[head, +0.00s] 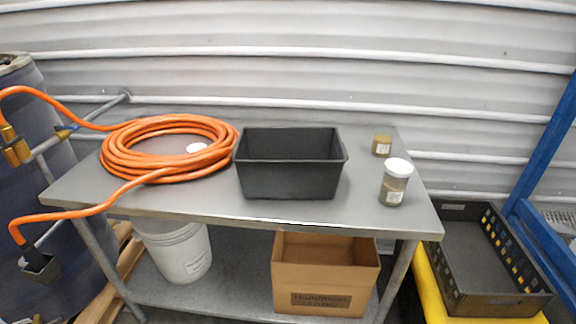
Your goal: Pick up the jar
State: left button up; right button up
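A clear jar (393,187) with a white lid and brownish contents stands upright near the right end of the metal table (300,212). It has a small pale label near its base. A smaller, shorter brown jar-like container (382,146) with a pale label stands behind it. A white round lid-like thing (196,147) shows inside the hose coil; the hose hides what is under it. Neither of my grippers is in the head view.
A black open bin (290,180) stands mid-table, left of the jar. A coiled orange hose (165,172) covers the left part. A cardboard box (322,285) and white bucket (180,255) are below. A black crate (490,265) and blue frame (545,150) stand at right.

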aim_at(384, 133)
jog(key=i+l+u, duration=0.3)
jog(key=l, duration=0.3)
jog(key=l+u, duration=0.35)
jog(key=l, duration=0.2)
jog(key=i+l+u, duration=0.1)
jog(key=l+u, duration=0.2)
jog(key=l, duration=0.4)
